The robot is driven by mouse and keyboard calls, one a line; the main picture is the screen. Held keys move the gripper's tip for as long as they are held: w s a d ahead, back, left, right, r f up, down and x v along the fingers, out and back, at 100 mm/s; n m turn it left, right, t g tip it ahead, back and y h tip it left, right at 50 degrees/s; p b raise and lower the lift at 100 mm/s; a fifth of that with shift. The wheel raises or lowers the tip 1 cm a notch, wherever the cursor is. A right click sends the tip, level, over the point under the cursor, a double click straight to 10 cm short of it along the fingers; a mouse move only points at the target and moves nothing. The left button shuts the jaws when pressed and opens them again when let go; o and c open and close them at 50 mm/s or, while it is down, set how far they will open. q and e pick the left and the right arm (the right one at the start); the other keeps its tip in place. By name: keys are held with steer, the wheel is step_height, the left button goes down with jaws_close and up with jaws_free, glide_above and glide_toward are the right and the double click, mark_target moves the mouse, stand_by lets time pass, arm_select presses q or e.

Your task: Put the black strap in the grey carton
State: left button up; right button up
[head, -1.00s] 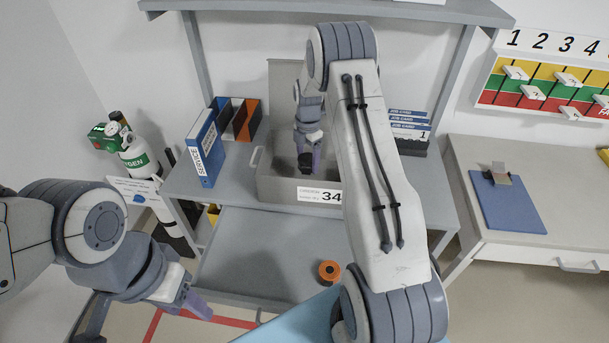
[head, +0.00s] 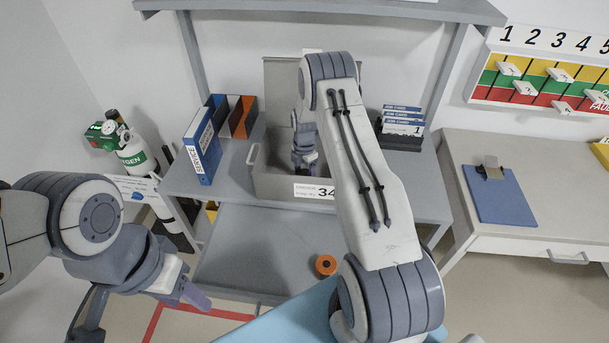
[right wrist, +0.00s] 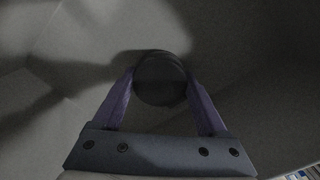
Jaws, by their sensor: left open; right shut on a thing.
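The grey carton (head: 272,185) stands on the back shelf of the bench with its lid up and a "34" label on its front. My right gripper (head: 304,167) reaches down inside it; my forearm covers its right part. In the right wrist view the fingers (right wrist: 160,92) are shut on a dark, round, rolled thing, the black strap (right wrist: 160,80), held between the tips close to the grey carton surfaces. Whether it touches the bottom I cannot tell. My left gripper (head: 186,294) is open and empty at lower left, well away from the carton.
A blue service binder (head: 203,150) and file holders (head: 235,117) stand left of the carton, job cards (head: 402,125) right. An orange roll (head: 326,265) lies on the lower bench surface. An oxygen cylinder (head: 135,157) stands left. A blue clipboard (head: 500,195) lies on the right table.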

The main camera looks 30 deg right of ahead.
steer(key=o, duration=1.3)
steer(key=shift+f, duration=0.1)
